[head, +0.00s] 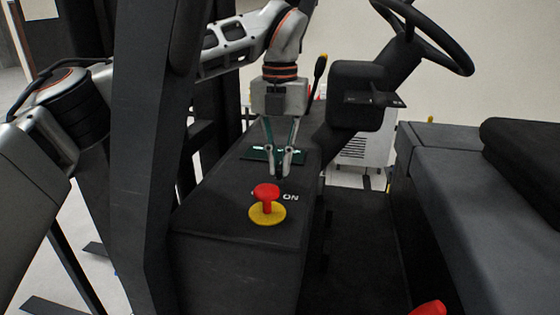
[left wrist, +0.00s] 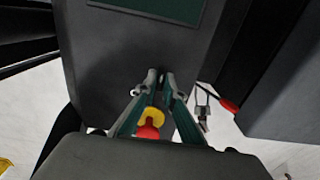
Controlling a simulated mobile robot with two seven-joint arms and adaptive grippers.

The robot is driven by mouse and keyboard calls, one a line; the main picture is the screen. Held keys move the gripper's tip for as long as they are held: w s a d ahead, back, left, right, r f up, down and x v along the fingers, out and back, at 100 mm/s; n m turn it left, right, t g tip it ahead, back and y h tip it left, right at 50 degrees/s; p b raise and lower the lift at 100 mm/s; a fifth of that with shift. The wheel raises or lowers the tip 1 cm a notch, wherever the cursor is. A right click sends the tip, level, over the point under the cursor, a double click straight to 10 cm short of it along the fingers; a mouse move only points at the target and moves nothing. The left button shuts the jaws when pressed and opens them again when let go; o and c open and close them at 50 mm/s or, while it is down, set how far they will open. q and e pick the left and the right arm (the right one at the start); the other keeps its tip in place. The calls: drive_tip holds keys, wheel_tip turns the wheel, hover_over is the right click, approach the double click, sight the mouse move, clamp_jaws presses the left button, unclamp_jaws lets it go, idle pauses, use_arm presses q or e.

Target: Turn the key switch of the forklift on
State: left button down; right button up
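The key switch (head: 266,200) is a red knob on a yellow disc, set on the forklift's dark console. White "ON" lettering (head: 290,197) is to its right, and more lettering is partly hidden behind the knob. My left gripper (head: 281,173) points down just beyond the knob, apart from it, with its fingertips close together and a narrow gap between them. It holds nothing. In the left wrist view my left gripper (left wrist: 160,77) shows the same narrow gap, with the red knob (left wrist: 148,131) and yellow disc (left wrist: 152,116) seen between its fingers. My right gripper is not in view.
A dark green panel (head: 258,153) lies on the console behind the gripper. The steering wheel (head: 435,38) and its column (head: 357,95) stand at the back right. The black seat (head: 480,200) is at the right. The console in front of the switch is clear.

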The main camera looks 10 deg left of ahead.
sight(280, 165)
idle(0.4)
use_arm(q)
drive_tip(key=m, duration=0.6)
drive_tip(key=shift+m, duration=0.3)
drive_tip(key=m, duration=0.5)
drive_tip(key=shift+m, duration=0.3)
drive_tip(key=c, duration=2.1)
unclamp_jaws()
drive_tip(key=shift+c, duration=0.2)
drive_tip(key=shift+r, duration=0.1)
wheel_tip(280, 165, up, 12)
